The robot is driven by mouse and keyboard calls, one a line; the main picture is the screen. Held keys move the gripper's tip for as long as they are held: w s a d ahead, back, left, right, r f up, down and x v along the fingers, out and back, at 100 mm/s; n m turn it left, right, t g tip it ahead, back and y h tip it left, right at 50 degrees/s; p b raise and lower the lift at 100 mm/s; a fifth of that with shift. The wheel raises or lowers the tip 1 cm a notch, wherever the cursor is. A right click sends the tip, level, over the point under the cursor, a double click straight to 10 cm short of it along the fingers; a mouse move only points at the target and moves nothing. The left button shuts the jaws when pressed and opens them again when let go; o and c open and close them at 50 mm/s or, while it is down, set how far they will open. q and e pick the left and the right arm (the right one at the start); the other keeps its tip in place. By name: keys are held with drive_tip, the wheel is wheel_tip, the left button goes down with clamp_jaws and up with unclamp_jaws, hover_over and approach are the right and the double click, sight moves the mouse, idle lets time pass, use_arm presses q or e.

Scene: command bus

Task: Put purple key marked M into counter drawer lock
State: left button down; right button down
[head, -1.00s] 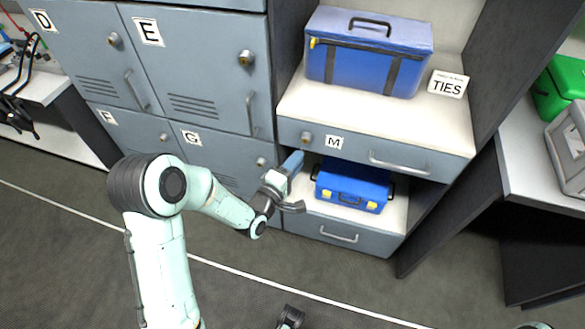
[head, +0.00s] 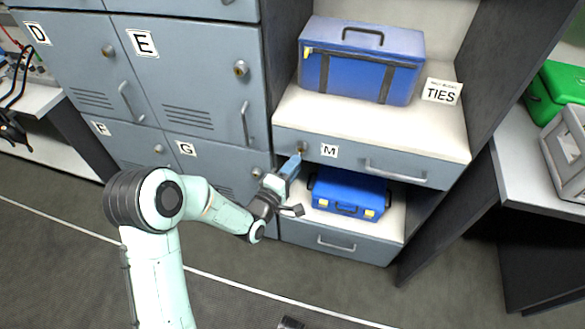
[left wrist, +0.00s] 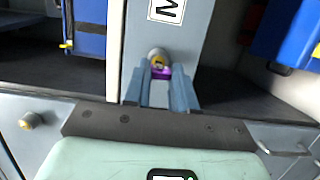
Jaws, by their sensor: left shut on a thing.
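The counter drawer (head: 410,171) is shut and bears the label M (head: 329,150). Its round lock (head: 301,147) sits left of the label and also shows in the left wrist view (left wrist: 157,55). My left gripper (head: 292,164) is just below and in front of this lock. In the left wrist view, the fingers (left wrist: 160,92) are shut on the purple key (left wrist: 161,72), whose purple part shows between the fingertips right at the lock. I cannot tell whether its tip is in the lock. The key is hidden in the head view. My right gripper is not identifiable.
A blue case (head: 346,192) stands in the open shelf under the drawer, right of my left gripper. A larger blue cooler (head: 365,62) and a TIES sign (head: 441,91) are on the counter. Grey lockers (head: 190,70) stand close at the left.

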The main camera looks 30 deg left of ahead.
use_arm(q)
drive_tip(key=shift+w, duration=0.15)
idle(1.0)
drive_tip(key=shift+w+a+f+b, duration=0.1)
drive_tip(key=shift+w+a+b, duration=0.05)
drive_tip(key=shift+w+b, duration=0.4)
idle(0.4)
idle(0.6)
drive_tip(key=shift+w+a+f+b, duration=0.15)
drive_tip(key=shift+w+b, duration=0.2)
drive_tip(key=shift+w, duration=0.25)
idle(0.5)
